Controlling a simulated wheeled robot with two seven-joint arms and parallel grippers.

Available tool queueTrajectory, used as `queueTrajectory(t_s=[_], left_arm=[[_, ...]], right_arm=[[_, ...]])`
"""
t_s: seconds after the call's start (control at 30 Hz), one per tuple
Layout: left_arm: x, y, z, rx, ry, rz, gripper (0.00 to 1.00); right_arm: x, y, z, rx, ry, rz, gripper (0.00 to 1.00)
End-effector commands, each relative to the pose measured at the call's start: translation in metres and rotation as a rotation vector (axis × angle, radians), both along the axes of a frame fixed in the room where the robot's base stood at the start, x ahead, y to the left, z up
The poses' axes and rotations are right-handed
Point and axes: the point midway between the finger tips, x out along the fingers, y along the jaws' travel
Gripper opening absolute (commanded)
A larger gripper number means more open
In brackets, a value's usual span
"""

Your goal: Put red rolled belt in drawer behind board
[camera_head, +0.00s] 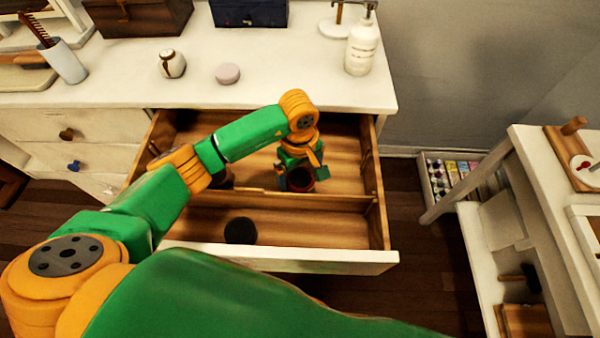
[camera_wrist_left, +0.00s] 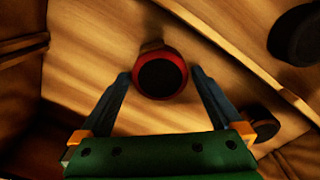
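The red rolled belt (camera_head: 300,180) is in the open drawer (camera_head: 330,262), in the compartment behind the wooden divider board (camera_head: 330,200). In the left wrist view the belt (camera_wrist_left: 183,86) shows as a red ring with a dark middle, close over or on the drawer floor. My left gripper (camera_head: 299,178) reaches down into that rear compartment. Its two blue fingers (camera_wrist_left: 162,75) stand on either side of the belt, with narrow gaps visible between them and it. My right gripper is not in view.
A black roll (camera_head: 240,231) lies in the front compartment. A dark brown roll (camera_head: 222,178) is in the rear compartment, partly hidden by my arm. The white dresser top (camera_head: 300,88) carries a bottle (camera_head: 362,48) and jar (camera_head: 172,64). A white table (camera_head: 545,190) stands at right.

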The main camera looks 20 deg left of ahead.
Motion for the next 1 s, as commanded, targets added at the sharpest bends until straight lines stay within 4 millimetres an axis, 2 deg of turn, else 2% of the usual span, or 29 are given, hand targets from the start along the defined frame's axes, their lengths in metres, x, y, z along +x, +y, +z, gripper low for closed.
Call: queueTrajectory(t_s=[0.2, 0.27, 0.6, 0.7, 0.83, 1.0], left_arm=[[0.0, 0.0, 0.008, -0.001, 0.001, 0.0, 1.0], [0.001, 0.0, 0.012, -0.002, -0.003, 0.0, 1.0], [0.0, 0.001, 0.097, 0.0, -0.006, 0.0, 1.0], [-0.001, 0.001, 0.115, 0.0, -0.004, 0.001, 1.0], [-0.002, 0.001, 0.123, 0.0, 0.0, 0.0, 1.0], [-0.002, 0.001, 0.124, -0.001, 0.001, 0.0, 1.0]], right_arm=[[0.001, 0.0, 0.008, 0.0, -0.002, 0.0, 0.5], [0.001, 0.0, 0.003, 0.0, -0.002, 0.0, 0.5], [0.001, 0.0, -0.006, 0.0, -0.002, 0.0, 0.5], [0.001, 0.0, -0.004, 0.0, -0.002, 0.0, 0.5], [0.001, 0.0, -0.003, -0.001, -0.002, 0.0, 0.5], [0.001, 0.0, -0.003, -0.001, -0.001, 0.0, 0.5]])
